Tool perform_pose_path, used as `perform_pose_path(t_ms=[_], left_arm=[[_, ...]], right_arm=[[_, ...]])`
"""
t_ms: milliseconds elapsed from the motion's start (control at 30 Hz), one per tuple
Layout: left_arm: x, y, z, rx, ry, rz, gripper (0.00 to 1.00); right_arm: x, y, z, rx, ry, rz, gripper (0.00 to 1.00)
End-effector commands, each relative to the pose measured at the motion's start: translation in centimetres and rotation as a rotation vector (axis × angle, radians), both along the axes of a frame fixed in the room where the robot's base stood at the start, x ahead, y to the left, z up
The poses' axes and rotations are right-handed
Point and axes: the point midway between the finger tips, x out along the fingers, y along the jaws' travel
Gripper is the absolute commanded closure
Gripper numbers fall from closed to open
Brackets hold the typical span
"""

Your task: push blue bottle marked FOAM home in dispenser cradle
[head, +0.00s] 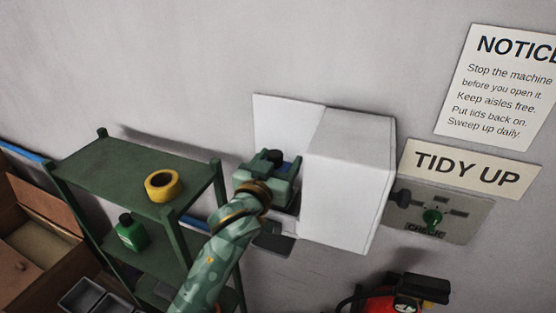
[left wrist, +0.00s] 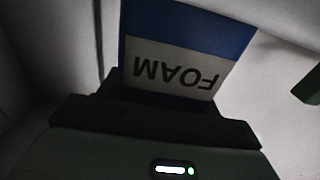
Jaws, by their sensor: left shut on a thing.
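The blue bottle marked FOAM (left wrist: 190,45) shows in the left wrist view, its white label upside down there. My left gripper (head: 272,172) is shut on it. The gripper is in front of that panel, at the dispenser's left side. The cradle is hidden, so I cannot tell how far in the bottle sits. My right gripper is not in view.
A green shelf rack (head: 130,172) stands left of my arm, with yellow tape (head: 162,185) on top and a green bottle (head: 131,232) below. A dark tray (head: 273,240) is under the gripper. A switch plate (head: 445,212) and a red object (head: 385,305) are right.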

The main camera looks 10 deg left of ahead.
Motion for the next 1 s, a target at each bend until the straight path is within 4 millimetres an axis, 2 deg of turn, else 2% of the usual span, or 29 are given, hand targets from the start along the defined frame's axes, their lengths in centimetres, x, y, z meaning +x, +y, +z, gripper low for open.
perform_pose_path(t_ms=[367,400,467,667,700,1000], left_arm=[[0.0,0.0,-0.21,0.002,0.004,0.0,0.64],[0.0,0.0,-0.22,0.002,0.004,0.0,0.25],[0.0,0.0,-0.23,0.002,0.004,0.0,0.11],[0.0,0.0,-0.26,0.002,0.005,0.0,0.11],[0.0,0.01,-0.38,0.003,0.007,0.001,0.0],[0.0,0.01,-0.19,0.003,0.007,0.001,0.0]], right_arm=[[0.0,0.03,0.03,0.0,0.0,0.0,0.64],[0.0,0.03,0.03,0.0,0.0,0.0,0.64],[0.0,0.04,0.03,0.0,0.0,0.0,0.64],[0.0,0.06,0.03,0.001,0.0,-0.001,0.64],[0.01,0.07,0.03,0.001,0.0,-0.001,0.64],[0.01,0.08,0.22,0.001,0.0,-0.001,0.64]])
